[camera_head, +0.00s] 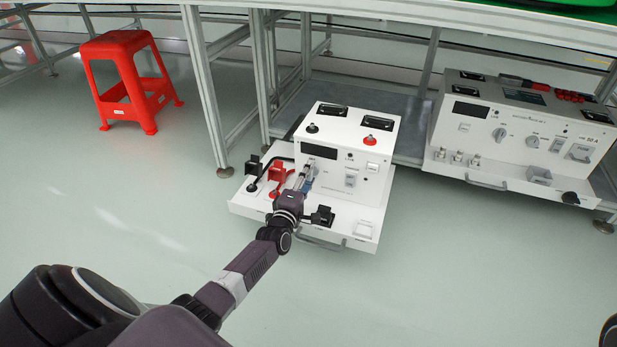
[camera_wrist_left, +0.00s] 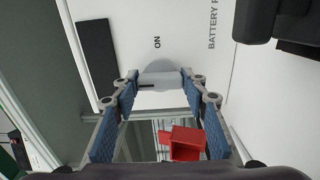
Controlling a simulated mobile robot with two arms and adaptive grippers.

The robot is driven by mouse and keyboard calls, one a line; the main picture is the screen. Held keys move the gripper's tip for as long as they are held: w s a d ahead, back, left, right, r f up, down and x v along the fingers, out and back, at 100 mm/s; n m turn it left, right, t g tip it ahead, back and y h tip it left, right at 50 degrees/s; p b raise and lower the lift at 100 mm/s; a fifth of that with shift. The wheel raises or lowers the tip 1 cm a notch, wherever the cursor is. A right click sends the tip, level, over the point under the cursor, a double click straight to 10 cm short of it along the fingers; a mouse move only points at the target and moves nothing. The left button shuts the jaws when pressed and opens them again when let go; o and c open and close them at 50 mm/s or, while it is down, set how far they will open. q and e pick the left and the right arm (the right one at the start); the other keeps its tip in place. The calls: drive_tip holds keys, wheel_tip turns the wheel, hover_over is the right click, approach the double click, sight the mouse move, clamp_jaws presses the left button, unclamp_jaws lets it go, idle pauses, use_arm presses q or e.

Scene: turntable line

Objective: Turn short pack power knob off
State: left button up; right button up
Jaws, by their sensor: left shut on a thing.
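The short pack (camera_head: 330,170) is a white box with a dark display, standing on a white drawer-like tray (camera_head: 338,229) in the head view. My left gripper (camera_head: 306,182) is at the left part of its front face, below the display. In the left wrist view, my left gripper (camera_wrist_left: 161,80) is shut on a grey power knob (camera_wrist_left: 158,80), one finger on each side. "ON" is printed beside the knob, and cut-off "BATTERY" lettering is at the top. In the head view my gripper hides the knob. My right gripper is not in view.
Red (camera_head: 278,174) and black (camera_head: 321,216) clamps are on the tray near my left wrist. A second white unit (camera_head: 525,137) stands at the right. A red stool (camera_head: 124,47) and table legs are at the left. The floor in front is clear.

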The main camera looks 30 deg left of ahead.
use_arm(q)
drive_tip(key=shift+n, duration=0.3)
drive_tip(key=o, duration=1.2)
drive_tip(key=shift+c, duration=0.2)
drive_tip(key=shift+s, duration=0.1)
drive_tip(key=v, duration=1.2)
drive_tip(key=shift+f, duration=0.1)
